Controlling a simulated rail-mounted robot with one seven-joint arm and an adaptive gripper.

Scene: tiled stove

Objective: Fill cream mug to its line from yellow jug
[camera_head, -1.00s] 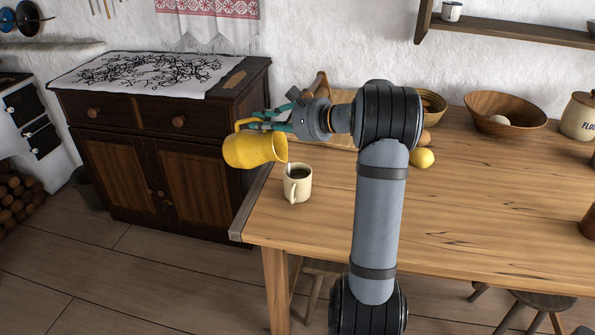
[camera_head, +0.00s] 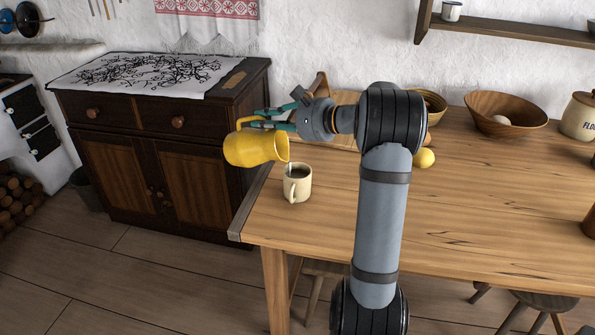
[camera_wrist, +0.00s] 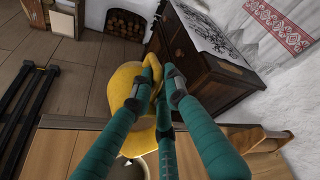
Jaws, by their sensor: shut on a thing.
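The yellow jug (camera_head: 252,149) is tilted well over, its mouth to the right, above and just left of the cream mug. My gripper (camera_head: 262,119) is shut on the jug's handle and holds it above the table's left end. The cream mug (camera_head: 297,187) stands upright on the table, with dark contents or a dark inside. A small pale streak shows at its rim; I cannot tell if it is liquid. The mug's line cannot be made out. In the wrist view the jug (camera_wrist: 124,92) is partly behind my teal fingers, and the mug's rim (camera_wrist: 150,158) shows below it.
The wooden table (camera_head: 460,215) has free room right of the mug. A lemon (camera_head: 424,158), a wooden bowl (camera_head: 503,112) and a flour crock (camera_head: 580,117) stand farther back. A dark cabinet (camera_head: 160,150) stands left of the table.

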